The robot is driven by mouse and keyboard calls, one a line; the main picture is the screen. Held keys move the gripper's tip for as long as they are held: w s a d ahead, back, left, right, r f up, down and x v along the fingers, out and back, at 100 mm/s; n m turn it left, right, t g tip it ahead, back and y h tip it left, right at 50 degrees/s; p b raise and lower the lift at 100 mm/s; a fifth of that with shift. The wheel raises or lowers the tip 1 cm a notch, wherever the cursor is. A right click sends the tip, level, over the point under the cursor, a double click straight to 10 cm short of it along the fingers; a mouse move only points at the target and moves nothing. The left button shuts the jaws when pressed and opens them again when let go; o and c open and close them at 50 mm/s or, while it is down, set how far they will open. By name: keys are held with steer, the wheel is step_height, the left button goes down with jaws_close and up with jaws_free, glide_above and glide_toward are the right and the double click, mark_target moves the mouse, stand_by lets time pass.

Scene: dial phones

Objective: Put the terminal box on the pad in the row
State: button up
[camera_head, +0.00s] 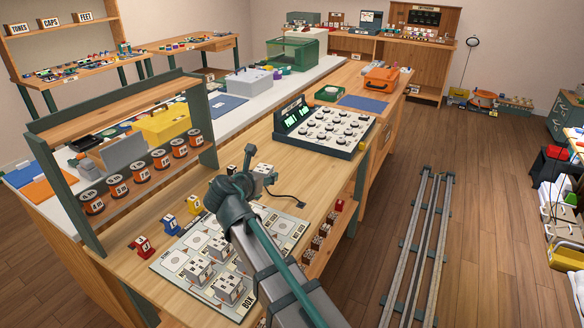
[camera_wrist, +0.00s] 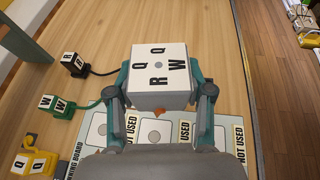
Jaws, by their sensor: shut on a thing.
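A white terminal box (camera_wrist: 158,62) with a Q, Q, R, W lettered top is held between the two teal fingers of my gripper (camera_wrist: 160,85) in the wrist view. In the head view the box (camera_head: 267,170) shows just beyond my gripper (camera_head: 252,180). The pale planning board (camera_head: 172,262) lies on the wooden bench below my arm, with white terminal boxes (camera_head: 228,289) standing on it. My arm hides part of the board. In the wrist view, pads (camera_wrist: 155,131) marked NOT USED show just below the held box; their dots are bare.
In the wrist view a black R plug (camera_wrist: 74,63), green W plug (camera_wrist: 56,103) and yellow Q plug (camera_wrist: 33,163) stand on the left. A red plug (camera_head: 142,246) and blue plug (camera_head: 169,222) stand beside the board. A reel rack (camera_head: 205,122) and dial console (camera_head: 325,128) flank the bench.

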steer(key=shift+w+d+r+m+g+h, duration=0.15)
steer(key=shift+w+d+r+m+h, duration=0.2)
steer(key=shift+d, duration=0.25)
steer(key=shift+w+d+r+m+g+h, duration=0.15)
steer(key=shift+w+d+r+m+h, duration=0.2)
steer(key=shift+d, duration=0.2)
steer(key=shift+w+a+f, duration=0.1)
steer(key=shift+a+f, duration=0.05)
steer(key=shift+f, duration=0.05)
steer(key=w+a+f, duration=0.1)
steer(key=w+f, duration=0.1)
steer(key=w, duration=0.2)
steer(key=w+a+f, duration=0.1)
steer(key=w+f, duration=0.2)
steer(key=w+a+f, duration=0.1)
steer(key=w+f, duration=0.2)
steer(key=w, duration=0.1)
steer(key=shift+w+a+f, duration=0.2)
steer(key=shift+w, duration=0.1)
steer(key=shift+w+a+f, duration=0.1)
steer(key=shift+w+f, duration=0.35)
steer(key=shift+f, duration=1.75)
steer(key=shift+f, duration=0.1)
steer(key=o, duration=1.2)
